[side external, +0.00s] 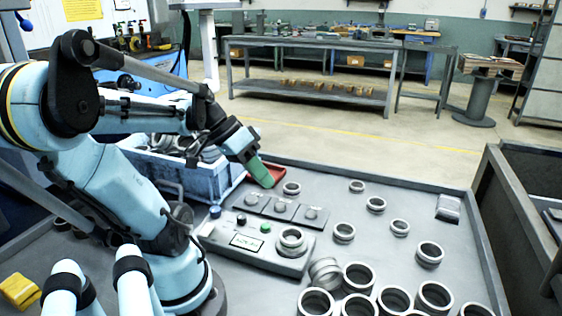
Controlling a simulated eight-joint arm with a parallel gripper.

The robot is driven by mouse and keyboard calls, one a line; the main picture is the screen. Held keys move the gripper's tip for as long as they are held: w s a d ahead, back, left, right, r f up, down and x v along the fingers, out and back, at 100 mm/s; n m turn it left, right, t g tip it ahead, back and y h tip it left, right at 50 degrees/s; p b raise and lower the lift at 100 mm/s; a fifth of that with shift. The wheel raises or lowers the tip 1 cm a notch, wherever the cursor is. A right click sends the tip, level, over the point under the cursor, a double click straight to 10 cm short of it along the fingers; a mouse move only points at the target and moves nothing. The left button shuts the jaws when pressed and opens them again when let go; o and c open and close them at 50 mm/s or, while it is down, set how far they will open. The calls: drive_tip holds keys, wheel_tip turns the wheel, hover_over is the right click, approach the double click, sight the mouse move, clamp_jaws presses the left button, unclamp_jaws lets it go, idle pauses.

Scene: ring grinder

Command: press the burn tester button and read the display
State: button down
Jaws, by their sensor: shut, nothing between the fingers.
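The burn tester (262,258) is a grey box on the table, below and in front of my gripper. It has a small display (246,241) with text too small to read, a green button (265,228), and blue knobs or buttons (215,211) at its left. A metal ring (291,241) sits on its right end. My gripper (265,178) has green fingers that are shut and empty. It points down near a red tray (280,178), behind the tester and apart from the green button. Whether the fingertips touch the tray is unclear.
Three dark pads (279,208) lie between my gripper and the tester. A blue crate (150,175) of rings stands at the left. Several loose rings (358,277) crowd the front right. A small grey block (448,208) lies at the right.

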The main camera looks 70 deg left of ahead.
sight(263, 224)
drive_tip(key=shift+f, duration=4.3)
drive_tip(key=shift+f, duration=0.1)
drive_tip(key=shift+f, duration=0.35)
